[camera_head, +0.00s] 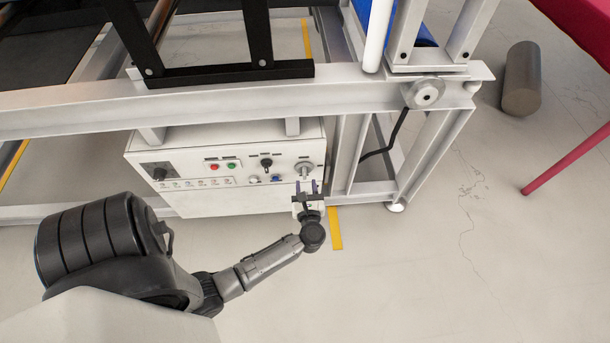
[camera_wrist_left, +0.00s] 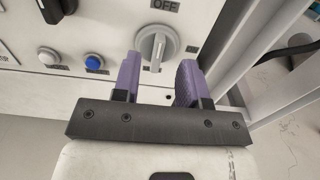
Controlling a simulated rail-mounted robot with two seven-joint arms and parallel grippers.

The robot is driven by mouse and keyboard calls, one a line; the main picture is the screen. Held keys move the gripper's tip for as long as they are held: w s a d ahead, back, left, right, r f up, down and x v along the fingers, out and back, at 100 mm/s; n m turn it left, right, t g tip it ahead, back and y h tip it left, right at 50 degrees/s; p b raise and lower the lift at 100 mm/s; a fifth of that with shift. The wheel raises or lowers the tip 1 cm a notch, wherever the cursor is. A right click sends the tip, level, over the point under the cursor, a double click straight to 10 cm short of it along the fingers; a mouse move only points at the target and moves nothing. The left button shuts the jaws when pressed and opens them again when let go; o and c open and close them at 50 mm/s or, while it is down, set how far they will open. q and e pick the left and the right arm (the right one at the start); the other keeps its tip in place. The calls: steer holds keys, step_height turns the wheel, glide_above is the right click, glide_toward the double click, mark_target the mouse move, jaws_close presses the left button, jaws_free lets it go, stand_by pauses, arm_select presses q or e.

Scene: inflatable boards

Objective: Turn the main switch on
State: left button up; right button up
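The main switch (camera_head: 304,171) is a round grey rotary knob at the right end of the white control box's front panel (camera_head: 225,197). In the left wrist view the switch (camera_wrist_left: 157,46) has a raised handle standing roughly upright, with an "OFF" label (camera_wrist_left: 164,5) above it. My left gripper (camera_head: 307,187) is just in front of the panel by the knob. In the left wrist view its purple fingers (camera_wrist_left: 160,80) are apart, with the lower part of the knob's handle between their tips in the picture. I cannot tell whether they touch it. My right gripper is not in view.
A red button (camera_head: 214,167), a green button (camera_head: 232,163) and a black selector (camera_head: 266,162) sit left of the switch. A metal frame leg (camera_head: 347,150) stands close to the box's right side. The floor in front is clear.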

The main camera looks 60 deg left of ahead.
mark_target(305, 172)
arm_select(q)
steer(key=shift+b+x, duration=0.65)
steer(key=shift+x, duration=1.9)
jaws_close()
